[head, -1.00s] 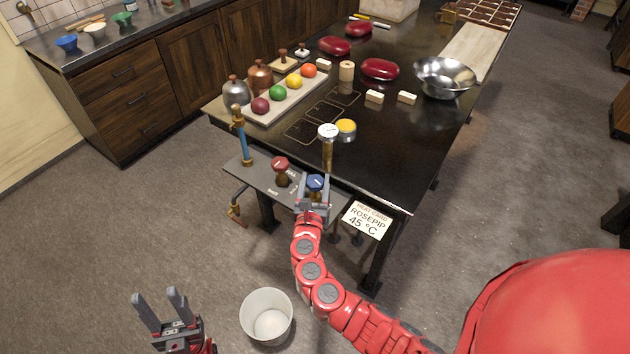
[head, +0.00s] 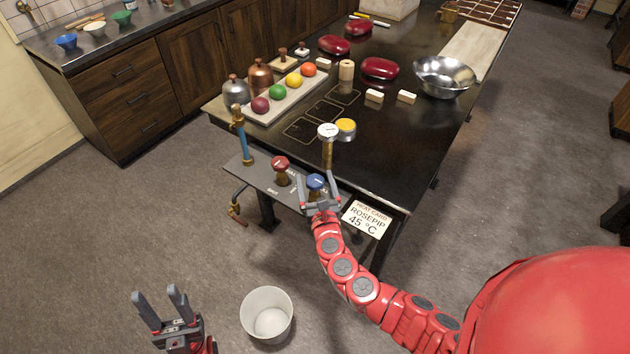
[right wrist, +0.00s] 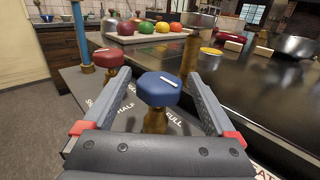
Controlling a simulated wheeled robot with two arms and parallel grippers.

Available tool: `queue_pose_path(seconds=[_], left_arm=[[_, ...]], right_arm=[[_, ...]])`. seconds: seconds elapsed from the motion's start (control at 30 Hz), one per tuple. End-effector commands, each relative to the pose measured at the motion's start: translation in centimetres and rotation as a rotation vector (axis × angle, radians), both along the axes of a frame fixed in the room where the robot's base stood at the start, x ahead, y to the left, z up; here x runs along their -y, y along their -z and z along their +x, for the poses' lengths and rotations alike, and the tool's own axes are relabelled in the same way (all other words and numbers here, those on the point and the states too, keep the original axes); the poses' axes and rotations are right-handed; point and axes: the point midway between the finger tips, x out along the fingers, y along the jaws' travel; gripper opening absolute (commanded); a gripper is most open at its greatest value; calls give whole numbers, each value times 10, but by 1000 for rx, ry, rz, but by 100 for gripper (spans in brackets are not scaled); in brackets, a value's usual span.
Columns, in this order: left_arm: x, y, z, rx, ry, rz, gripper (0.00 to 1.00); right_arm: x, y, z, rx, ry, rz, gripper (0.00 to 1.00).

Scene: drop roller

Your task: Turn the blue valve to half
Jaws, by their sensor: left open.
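The blue valve (head: 315,182) stands on a grey panel at the table's front edge. In the right wrist view the blue valve (right wrist: 158,88) shows a white pointer line on its top, and panel labels HALF and FULL are readable below it. My right gripper (head: 320,182) is open, with one finger on each side of the blue knob; in the right wrist view (right wrist: 160,100) gaps show between the fingers and the knob. My left gripper (head: 160,296) is open and empty, low over the floor at the left.
A red valve (head: 280,164) stands left of the blue one, with a blue pipe (head: 241,145) beyond it. A gauge (head: 328,131) rises behind the blue valve. A heat card (head: 367,219) reads ROSEPIP 45 °C. A white bucket (head: 267,315) stands on the floor.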

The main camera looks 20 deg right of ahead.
Motion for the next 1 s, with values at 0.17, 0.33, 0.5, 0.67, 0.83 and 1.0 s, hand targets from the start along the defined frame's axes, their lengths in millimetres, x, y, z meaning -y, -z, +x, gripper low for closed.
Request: queue_pose_path(seconds=[0.17, 0.33, 0.5, 0.67, 0.83, 1.0], left_arm=[[0, 0, 0, 0, 0, 0, 50], [0, 3, 0, 0, 0, 0, 50], [0, 9, 0, 0, 0, 0, 50], [0, 16, 0, 0, 0, 0, 50], [0, 24, 0, 0, 0, 0, 50], [0, 29, 0, 0, 0, 0, 50]], right_arm=[[0, 0, 0, 0, 0, 0, 91], [-2, 1, -11, 1, -4, 0, 91], [-7, 3, -40, 0, -7, -1, 91], [-10, 4, -75, -1, -3, -2, 91], [-15, 4, -113, -4, -5, -2, 91], [-19, 4, -147, -5, -5, 1, 91]])
